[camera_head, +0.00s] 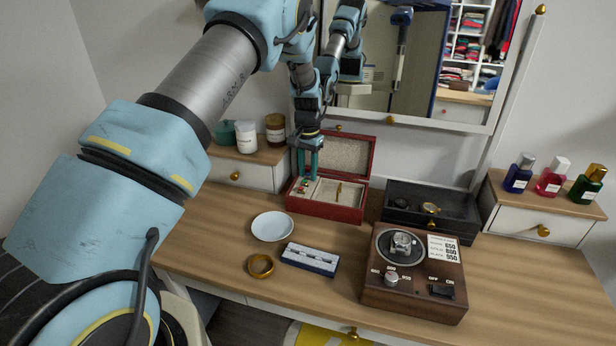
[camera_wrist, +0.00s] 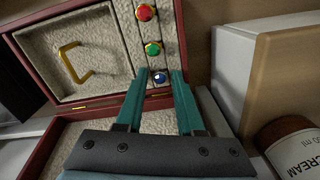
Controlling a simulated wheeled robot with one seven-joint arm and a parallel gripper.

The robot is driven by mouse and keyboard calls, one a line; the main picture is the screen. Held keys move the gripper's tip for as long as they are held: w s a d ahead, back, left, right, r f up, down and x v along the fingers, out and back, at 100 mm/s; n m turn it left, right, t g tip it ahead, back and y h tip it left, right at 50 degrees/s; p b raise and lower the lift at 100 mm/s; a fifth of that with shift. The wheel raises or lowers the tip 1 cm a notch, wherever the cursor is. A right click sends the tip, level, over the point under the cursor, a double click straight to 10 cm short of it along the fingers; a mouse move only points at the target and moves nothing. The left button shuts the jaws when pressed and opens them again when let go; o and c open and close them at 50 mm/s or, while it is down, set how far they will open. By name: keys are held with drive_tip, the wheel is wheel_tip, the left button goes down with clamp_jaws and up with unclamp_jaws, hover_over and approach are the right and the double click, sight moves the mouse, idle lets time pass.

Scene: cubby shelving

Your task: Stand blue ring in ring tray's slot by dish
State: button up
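The blue ring (camera_wrist: 160,77) sits in the narrow compartment of the open red jewelry box (camera_head: 325,210), in line with a green ring (camera_wrist: 153,49) and a red ring (camera_wrist: 145,13). My gripper (camera_head: 308,177) points down into the box's left side. In the wrist view its teal fingers (camera_wrist: 161,73) are apart, with the blue ring showing between their tips; I see no clear contact. The ring tray (camera_head: 310,259), dark blue with a pale slotted top, lies on the table, to the lower right of the white dish (camera_head: 272,227).
Jars (camera_head: 246,137) stand on the left drawer unit, close beside the jewelry box.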

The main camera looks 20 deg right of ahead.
clamp_jaws()
drive_tip(key=shift+r, duration=0.1)
idle(0.3)
